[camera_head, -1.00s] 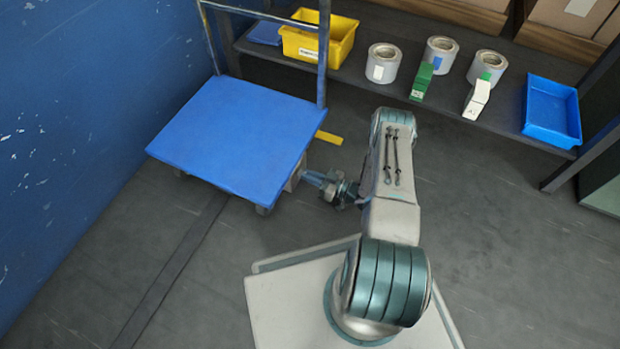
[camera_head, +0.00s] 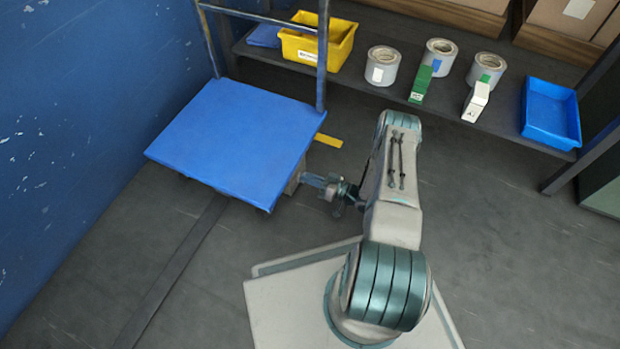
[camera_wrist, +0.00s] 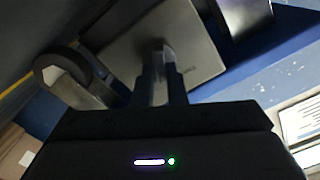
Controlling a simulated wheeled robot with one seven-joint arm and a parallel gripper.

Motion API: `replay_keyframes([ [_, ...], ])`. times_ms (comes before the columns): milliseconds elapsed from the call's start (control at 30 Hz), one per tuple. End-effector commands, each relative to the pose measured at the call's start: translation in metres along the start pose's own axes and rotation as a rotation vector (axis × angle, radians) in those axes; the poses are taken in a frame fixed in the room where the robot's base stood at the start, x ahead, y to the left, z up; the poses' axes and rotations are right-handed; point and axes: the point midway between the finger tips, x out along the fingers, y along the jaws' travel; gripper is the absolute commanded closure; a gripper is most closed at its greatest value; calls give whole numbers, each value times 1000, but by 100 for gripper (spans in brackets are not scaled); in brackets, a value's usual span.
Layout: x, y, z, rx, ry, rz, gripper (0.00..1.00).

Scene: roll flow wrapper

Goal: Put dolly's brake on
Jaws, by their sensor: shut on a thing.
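The dolly has a flat blue deck (camera_head: 230,140) and an upright tube handle (camera_head: 322,55) at its far side. Below the deck's right edge sits a grey block (camera_head: 294,183), which shows in the wrist view as a grey plate (camera_wrist: 192,62) with small lettering. My gripper (camera_head: 314,181) is low beside this edge. In the wrist view my gripper (camera_wrist: 162,72) is shut on a small brake lever (camera_wrist: 163,52) in front of the plate. The lever is mostly hidden between the fingers, so its angle cannot be told. A round caster wheel (camera_wrist: 62,72) shows at left.
A dark shelf (camera_head: 350,88) behind holds a yellow bin (camera_head: 318,45), several grey rolls (camera_head: 383,66) and a blue tray (camera_head: 551,112). A blue wall (camera_head: 70,120) stands left of the dolly. A yellow strip (camera_head: 328,140) shows beside the dolly. The floor at right is clear.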

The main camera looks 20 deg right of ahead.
Motion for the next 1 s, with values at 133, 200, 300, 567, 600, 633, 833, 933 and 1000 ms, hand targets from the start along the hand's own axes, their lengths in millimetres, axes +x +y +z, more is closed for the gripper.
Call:
replay_keyframes([
  [133,-1,0,0,-1,-1,2,100],
  [200,-1,0,0,-1,-1,2,72],
  [300,-1,0,0,-1,-1,1,66],
  [567,-3,0,0,-1,-1,0,66],
  [600,-6,0,-1,-1,0,1,66],
  [633,-9,0,-1,-1,0,1,66],
  [833,-47,-1,-3,0,1,5,66],
  [933,-71,-1,-3,0,1,5,66],
  [1000,-87,-1,-2,0,-1,5,66],
])
